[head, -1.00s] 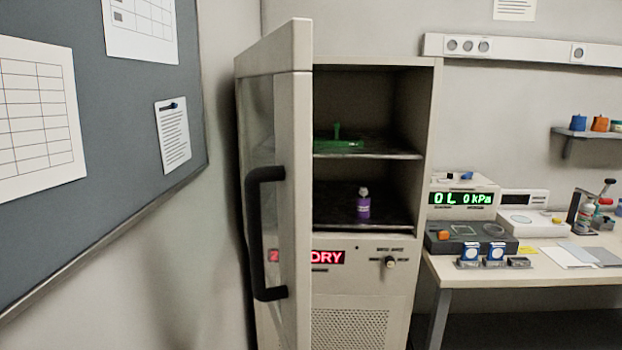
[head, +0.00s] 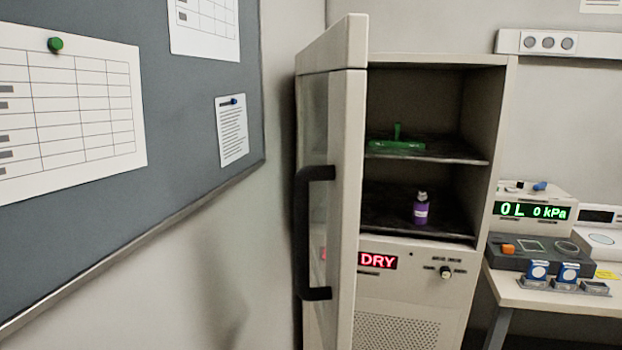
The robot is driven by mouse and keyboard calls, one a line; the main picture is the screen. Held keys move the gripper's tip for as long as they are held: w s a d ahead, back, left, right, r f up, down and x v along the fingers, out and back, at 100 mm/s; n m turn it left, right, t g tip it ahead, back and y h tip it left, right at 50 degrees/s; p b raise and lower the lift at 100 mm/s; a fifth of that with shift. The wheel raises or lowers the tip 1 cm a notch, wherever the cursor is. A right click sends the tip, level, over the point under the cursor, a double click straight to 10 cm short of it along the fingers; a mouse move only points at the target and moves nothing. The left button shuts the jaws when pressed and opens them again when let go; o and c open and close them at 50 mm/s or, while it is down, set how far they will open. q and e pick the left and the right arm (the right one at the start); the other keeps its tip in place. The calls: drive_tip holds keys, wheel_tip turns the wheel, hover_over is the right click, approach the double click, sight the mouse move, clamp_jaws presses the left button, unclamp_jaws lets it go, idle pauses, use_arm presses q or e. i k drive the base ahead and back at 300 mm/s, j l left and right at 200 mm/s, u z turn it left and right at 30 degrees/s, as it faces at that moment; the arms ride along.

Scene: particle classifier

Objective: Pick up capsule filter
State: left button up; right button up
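I cannot tell for sure which object is the capsule filter. A small purple container (head: 421,211) with a pale label and a grey top stands upright on the lower shelf of the open cabinet. Two blue pieces with round white faces, a left one (head: 538,272) and a right one (head: 568,274), stand in small grey holders at the front of the bench on the right. Neither of my grippers is in view.
The cabinet (head: 489,160) has its door (head: 346,190) swung open toward me, with a black handle (head: 312,230). A green item (head: 397,146) lies on the upper shelf. The bench (head: 560,301) carries a dark grey device (head: 505,258) and a pressure display (head: 533,211). A noticeboard (head: 190,120) hangs at left.

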sight(420, 212)
drive_tip(key=i+l+u, duration=0.2)
drive_tip(key=l, duration=0.2)
drive_tip(key=i+l+u, duration=0.15)
drive_tip(key=l, duration=0.25)
drive_tip(key=i+l+u, duration=0.2)
drive_tip(key=l, duration=0.2)
drive_tip(key=k, duration=0.1)
